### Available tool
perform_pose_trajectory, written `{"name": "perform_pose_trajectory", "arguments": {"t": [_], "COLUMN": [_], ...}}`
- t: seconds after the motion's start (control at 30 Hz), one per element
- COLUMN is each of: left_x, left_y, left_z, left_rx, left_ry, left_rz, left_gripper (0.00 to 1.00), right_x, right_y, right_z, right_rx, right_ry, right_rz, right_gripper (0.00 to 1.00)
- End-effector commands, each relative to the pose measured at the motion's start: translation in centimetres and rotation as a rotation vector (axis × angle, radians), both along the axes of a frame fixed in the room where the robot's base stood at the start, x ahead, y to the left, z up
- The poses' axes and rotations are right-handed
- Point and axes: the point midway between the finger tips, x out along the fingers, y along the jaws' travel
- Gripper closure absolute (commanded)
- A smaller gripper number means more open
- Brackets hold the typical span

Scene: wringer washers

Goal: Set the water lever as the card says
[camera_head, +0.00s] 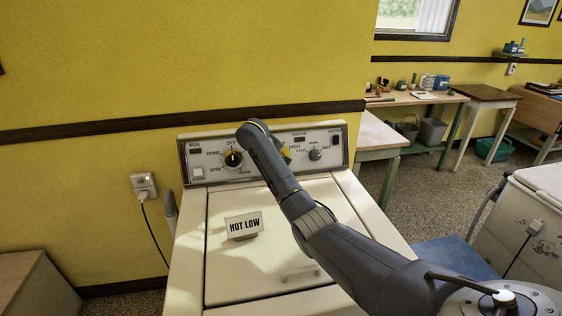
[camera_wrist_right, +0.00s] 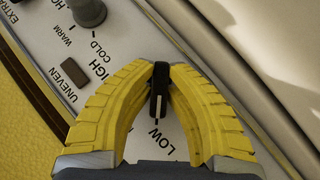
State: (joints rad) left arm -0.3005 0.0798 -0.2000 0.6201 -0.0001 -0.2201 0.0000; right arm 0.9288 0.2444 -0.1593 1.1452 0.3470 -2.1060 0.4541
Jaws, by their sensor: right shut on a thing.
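The card (camera_head: 244,225) stands on the washer (camera_head: 190,250) lid and reads "HOT LOW". My right gripper shows in the head view only as a bit of yellow (camera_head: 286,153) behind my arm at the control panel. In the right wrist view my right gripper (camera_wrist_right: 160,75) is shut on the black water lever (camera_wrist_right: 158,92), its yellow fingertips on both sides. The lever's white line runs toward the printed "LOW"; "HIGH" is on its other side. In the head view my arm hides the lever. My left gripper is out of view.
A grey temperature knob (camera_head: 315,154) sits right of my gripper, with a black dial (camera_head: 234,159) to its left. An "UNEVEN" indicator (camera_wrist_right: 75,73) is near the lever. A second white machine (camera_head: 530,225) stands at the right. Workbenches stand behind, at the right.

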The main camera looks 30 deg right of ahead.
Motion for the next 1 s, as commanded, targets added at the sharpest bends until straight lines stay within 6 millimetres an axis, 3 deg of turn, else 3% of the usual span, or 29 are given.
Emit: {"name": "perform_pose_trajectory", "arguments": {"t": [0.6,0.63,0.8,1.0], "left_x": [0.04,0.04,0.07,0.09], "left_y": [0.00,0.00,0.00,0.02], "left_z": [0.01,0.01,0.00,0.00], "left_rx": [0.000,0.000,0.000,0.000], "left_ry": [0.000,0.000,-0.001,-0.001], "left_rz": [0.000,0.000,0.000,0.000], "left_gripper": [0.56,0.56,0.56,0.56], "right_x": [-0.16,-0.16,-0.12,-0.07], "right_y": [-0.09,-0.09,-0.09,-0.04], "right_z": [-0.44,-0.44,-0.32,-0.18], "right_rx": [-0.036,-0.036,-0.036,-0.036], "right_ry": [0.021,0.021,0.019,0.016], "right_rz": [0.014,0.014,0.015,0.014], "right_gripper": [1.00,0.84,0.64,0.62]}}
